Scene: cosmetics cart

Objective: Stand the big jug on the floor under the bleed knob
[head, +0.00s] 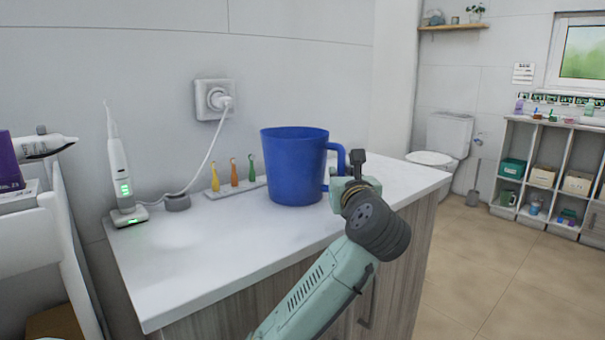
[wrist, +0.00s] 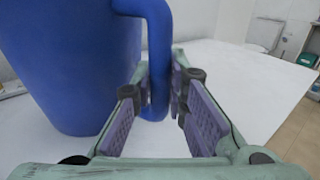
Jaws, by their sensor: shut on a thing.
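The big blue jug (head: 294,165) stands upright on the white countertop in the head view, its handle on the right side. My gripper (head: 345,182) is at the handle, to the right of the jug. In the wrist view the jug (wrist: 75,70) fills the left side, and its handle (wrist: 160,45) runs down between my gripper's purple finger pads (wrist: 162,98). The fingers are closed around the handle. The inside of the jug is hidden. I cannot make out a bleed knob in either view.
The white countertop (head: 190,250) also holds an electric flosser (head: 122,175) and a rack of small toothbrushes (head: 235,185). A cable runs to the wall socket (head: 213,99). Tiled floor (head: 500,280) is free to the right. A toilet (head: 445,140) and shelves (head: 545,170) stand beyond.

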